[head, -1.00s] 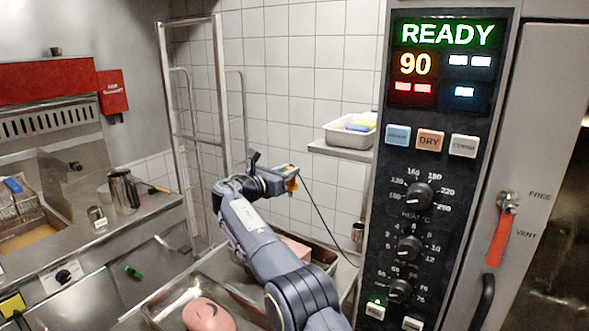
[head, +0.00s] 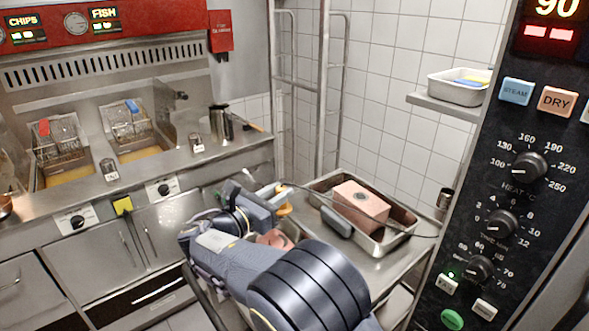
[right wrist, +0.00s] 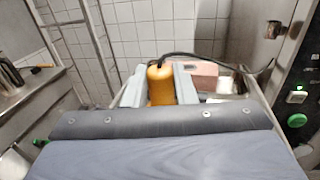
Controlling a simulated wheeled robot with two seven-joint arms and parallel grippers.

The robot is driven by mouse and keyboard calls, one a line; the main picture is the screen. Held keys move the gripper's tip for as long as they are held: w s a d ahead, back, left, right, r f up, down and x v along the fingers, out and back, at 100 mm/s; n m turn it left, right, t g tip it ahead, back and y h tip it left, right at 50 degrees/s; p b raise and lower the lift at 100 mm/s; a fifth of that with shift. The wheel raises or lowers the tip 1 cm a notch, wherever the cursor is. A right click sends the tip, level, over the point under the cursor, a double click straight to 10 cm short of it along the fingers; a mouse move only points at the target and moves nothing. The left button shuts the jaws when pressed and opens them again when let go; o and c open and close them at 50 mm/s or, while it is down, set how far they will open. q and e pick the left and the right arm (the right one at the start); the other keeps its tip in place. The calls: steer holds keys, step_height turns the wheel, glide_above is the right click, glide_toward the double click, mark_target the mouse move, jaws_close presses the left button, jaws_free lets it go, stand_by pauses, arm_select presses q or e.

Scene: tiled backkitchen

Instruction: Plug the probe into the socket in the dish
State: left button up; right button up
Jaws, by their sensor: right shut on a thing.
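The probe has an orange handle (head: 284,206) and a dark cable. My right gripper (head: 276,200) is shut on the handle, left of the dish in the head view. The right wrist view shows the handle (right wrist: 160,88) upright between the two grey fingers. The dish (head: 412,226) is a shallow metal pan on the steel worktop. A pink block (head: 360,208) in it has a small round mark on top, perhaps the socket. The cable passes across the block. The probe's tip is hidden. My left gripper is not in view.
Another pink item (head: 275,238) shows partly behind my right arm. The oven panel (head: 500,215) stands close on the right. Fryers (head: 62,150) and a metal jug (head: 221,124) are at the left.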

step_height(320, 180, down, 7)
steer(key=s+a+b, duration=0.1)
steer(key=s+b, duration=0.1)
steer(key=b, duration=0.3)
steer(key=shift+s+r+y, duration=0.15)
steer(key=shift+s+y, duration=0.15)
steer(key=shift+s, duration=0.1)
steer(key=shift+p, duration=0.4)
stand_by(1.1)
steer(key=shift+f+b, duration=0.3)
steer(key=shift+f, duration=0.35)
stand_by(0.4)
steer(key=o, duration=0.7)
steer(key=shift+a, duration=0.1)
steer(key=p+v, duration=0.2)
steer(key=v, duration=0.9)
steer(key=shift+p, duration=0.35)
steer(key=shift+f, duration=0.15)
